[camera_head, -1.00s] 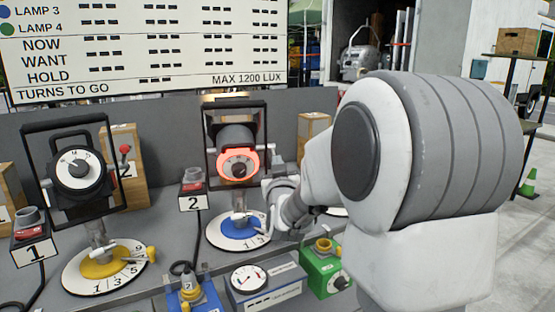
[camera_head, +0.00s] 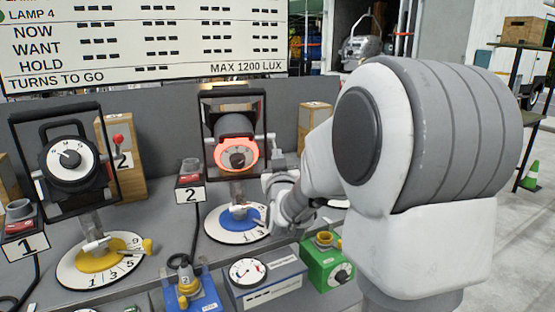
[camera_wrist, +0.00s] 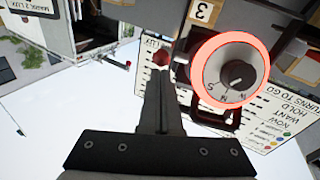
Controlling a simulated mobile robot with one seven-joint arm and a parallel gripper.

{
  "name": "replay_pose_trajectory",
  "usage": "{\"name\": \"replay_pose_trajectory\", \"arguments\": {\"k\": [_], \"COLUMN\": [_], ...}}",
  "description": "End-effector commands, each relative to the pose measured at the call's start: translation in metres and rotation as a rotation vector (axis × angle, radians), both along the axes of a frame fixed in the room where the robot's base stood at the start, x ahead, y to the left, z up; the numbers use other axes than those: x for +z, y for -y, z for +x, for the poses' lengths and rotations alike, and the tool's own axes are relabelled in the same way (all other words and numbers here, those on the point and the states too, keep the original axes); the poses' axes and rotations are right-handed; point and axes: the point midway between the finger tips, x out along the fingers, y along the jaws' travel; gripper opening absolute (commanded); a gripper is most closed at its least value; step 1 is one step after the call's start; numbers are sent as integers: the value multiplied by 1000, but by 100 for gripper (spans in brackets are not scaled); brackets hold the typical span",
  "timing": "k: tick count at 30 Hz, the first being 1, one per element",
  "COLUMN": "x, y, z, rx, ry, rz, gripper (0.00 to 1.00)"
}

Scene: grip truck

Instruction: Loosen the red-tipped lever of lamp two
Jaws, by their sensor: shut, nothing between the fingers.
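Lamp two (camera_head: 236,125) stands on a white disc with a blue centre (camera_head: 238,218), behind a small "2" sign. Its dial has a glowing red-orange ring (camera_head: 222,168), which also shows large in the wrist view (camera_wrist: 264,68). In the wrist view, a red tip (camera_wrist: 160,58) appears right at the ends of my shut fingers (camera_wrist: 162,78). Whether they touch it I cannot tell. In the head view my gripper (camera_head: 268,182) is just right of lamp two's dial, low beside its frame. The lever's red tip does not show clearly there.
Lamp one (camera_head: 68,158) stands at left on a yellow-centred disc. A blue-based device (camera_head: 190,290), a grey meter box (camera_head: 265,280) and a green box (camera_head: 325,265) line the front edge.

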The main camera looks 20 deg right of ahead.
Motion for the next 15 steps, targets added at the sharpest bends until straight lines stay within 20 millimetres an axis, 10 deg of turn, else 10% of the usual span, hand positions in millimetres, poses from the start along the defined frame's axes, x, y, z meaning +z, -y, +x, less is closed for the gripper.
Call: {"name": "replay_pose_trajectory", "arguments": {"k": [15], "x": [-25], "y": [0], "z": [3], "rx": [0], "ry": [112], "rz": [-28], "gripper": [0]}}
